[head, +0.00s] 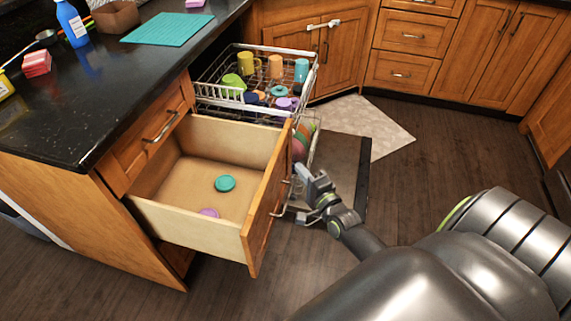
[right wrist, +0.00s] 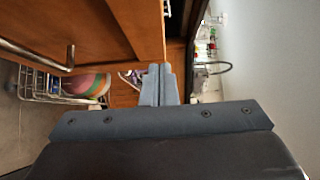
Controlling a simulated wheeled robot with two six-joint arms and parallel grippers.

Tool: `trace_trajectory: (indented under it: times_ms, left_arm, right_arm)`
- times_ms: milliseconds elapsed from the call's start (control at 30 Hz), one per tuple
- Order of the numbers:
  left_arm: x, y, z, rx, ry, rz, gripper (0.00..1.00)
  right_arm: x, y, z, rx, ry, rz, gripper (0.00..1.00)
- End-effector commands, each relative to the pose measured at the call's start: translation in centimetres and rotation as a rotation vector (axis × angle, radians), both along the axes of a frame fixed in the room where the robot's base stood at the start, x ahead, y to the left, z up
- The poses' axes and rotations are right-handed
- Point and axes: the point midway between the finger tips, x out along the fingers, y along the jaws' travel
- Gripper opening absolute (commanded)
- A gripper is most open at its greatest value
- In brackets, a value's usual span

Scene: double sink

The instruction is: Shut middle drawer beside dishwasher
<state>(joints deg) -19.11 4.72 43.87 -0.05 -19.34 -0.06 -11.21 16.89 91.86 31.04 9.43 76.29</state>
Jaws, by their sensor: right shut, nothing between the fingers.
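The middle drawer (head: 190,222) beside the dishwasher stands pulled far out, below a closed top drawer (head: 150,140). A teal round item (head: 225,183) and a purple one (head: 208,212) lie inside. Its wooden front (head: 262,225) carries a metal bar handle (head: 281,200). My right gripper (head: 301,171) is shut and empty, just off the outer side of that front, near its far end. In the right wrist view the shut fingers (right wrist: 159,82) are close to the edge of a wooden panel (right wrist: 105,28) with a bar handle (right wrist: 45,57). Whether they touch it is unclear. My left gripper is out of view.
The dishwasher's upper rack (head: 245,103), holding several cups, is pulled out behind the drawer. The open dishwasher door (head: 345,160) lies low, near my right gripper. A dark counter (head: 90,110) overhangs the cabinet. Dark floor (head: 450,150) is free at right.

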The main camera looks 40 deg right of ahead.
Motion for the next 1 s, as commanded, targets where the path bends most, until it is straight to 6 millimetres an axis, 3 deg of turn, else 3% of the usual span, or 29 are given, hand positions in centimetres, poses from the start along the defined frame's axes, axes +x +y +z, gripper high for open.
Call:
trace_trajectory:
  times_ms: [100, 300, 1000]
  left_arm:
    - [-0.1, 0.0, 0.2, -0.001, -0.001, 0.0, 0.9]
    - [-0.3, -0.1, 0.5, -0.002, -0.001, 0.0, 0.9]
    - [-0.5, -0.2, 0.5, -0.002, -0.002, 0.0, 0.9]
  right_arm:
    - [2.2, 0.1, 0.2, 0.001, -0.001, 0.0, 0.0]
    - [4.0, 2.0, 0.1, 0.0, 0.001, 0.0, 0.0]
    - [5.4, 3.2, 0.0, 0.001, 0.0, 0.001, 0.0]
